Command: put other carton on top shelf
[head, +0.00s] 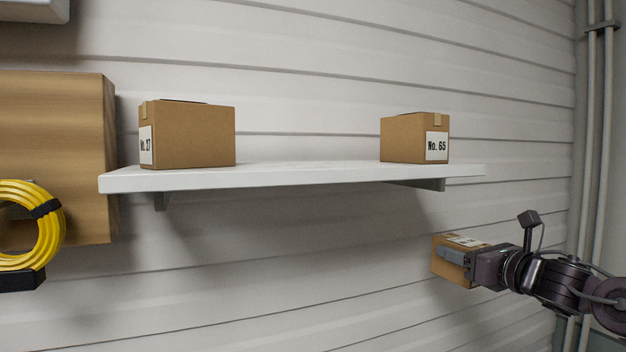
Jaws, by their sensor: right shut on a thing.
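My right gripper (458,262) comes in from the right and is shut on a small brown carton (441,254) with a white label on its top. The gripper covers part of this carton. It is below the right end of the white shelf (290,176), in front of the wall. On the shelf, a carton labelled No. 27 (195,137) stands near the left end, and a carton labelled No. 65 (402,140) stands near the right end. My left gripper is not in view.
The shelf is bare between the two cartons. A wooden board (60,125) with a coiled yellow hose (52,240) is at the left. Vertical pipes (598,130) run along the right. Part of a white object (35,10) shows at the upper left.

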